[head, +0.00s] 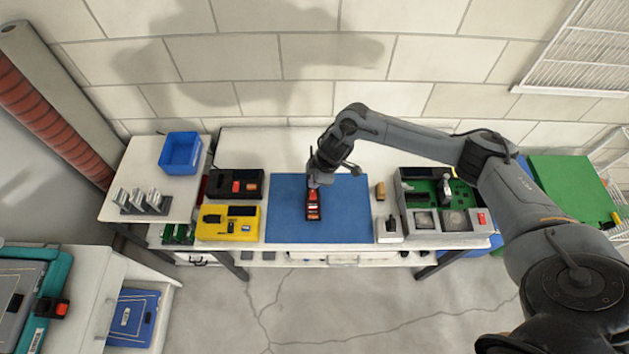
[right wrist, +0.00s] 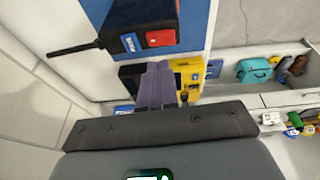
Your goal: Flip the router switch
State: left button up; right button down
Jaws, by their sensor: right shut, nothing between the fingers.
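The router is a dark device (head: 313,213) with red and orange parts on its top, lying on the blue mat (head: 345,225). In the right wrist view the router (right wrist: 135,20) shows a red switch (right wrist: 160,38), a blue-and-white label and a black antenna (right wrist: 75,47). My right gripper (head: 318,183) is over the far end of the router and hides part of it. In the right wrist view its fingers (right wrist: 158,68) are together and empty, beside the switch. I cannot tell whether they touch the router. My left gripper is not in view.
Left of the mat are a black device (head: 222,186) and a yellow device (head: 243,224). A blue bin (head: 181,152) stands further left. Right of the mat are a small grey switch box (head: 389,231) and a grey case with a green board (head: 445,190). The mat's front is clear.

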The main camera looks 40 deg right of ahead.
jog(key=d+r+b, duration=0.2)
jog(key=d+r, duration=0.1)
jog(key=r, duration=0.5)
jog(key=shift+d+r, duration=0.2)
jog(key=shift+r, duration=0.2)
jog(key=shift+s, duration=0.15)
